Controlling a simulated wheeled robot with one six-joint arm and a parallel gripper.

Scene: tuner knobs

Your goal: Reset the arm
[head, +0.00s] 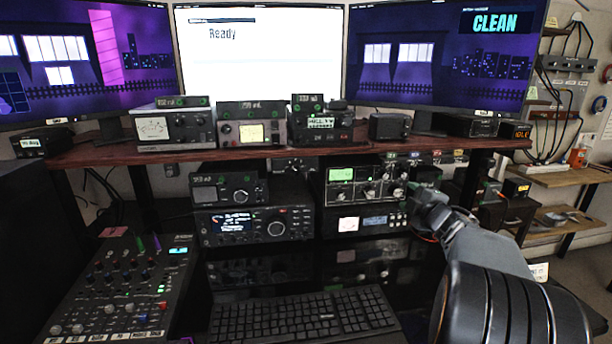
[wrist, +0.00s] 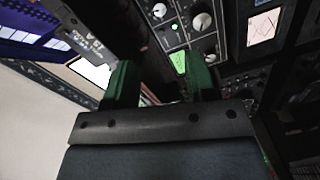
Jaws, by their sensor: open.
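My arm reaches in from the lower right of the head view. My gripper (head: 415,188) is close to the right side of the tuner (head: 366,181), a dark box with a green-lit display and several silver knobs. In the wrist view my gripper (wrist: 158,72) has its two green fingers apart, with nothing held between them. The tuner's panel (wrist: 185,30) shows beyond the fingers, with its knobs and green display. The fingertips in the head view are small and partly hidden by the wrist, so I cannot tell whether they touch anything.
A dark red shelf (head: 90,151) above carries several small radios, with three monitors behind. A transceiver (head: 256,225) stands left of the tuner. A keyboard (head: 302,316) and mixer (head: 122,285) lie in front. Open air lies above the black desktop between the keyboard and the radios.

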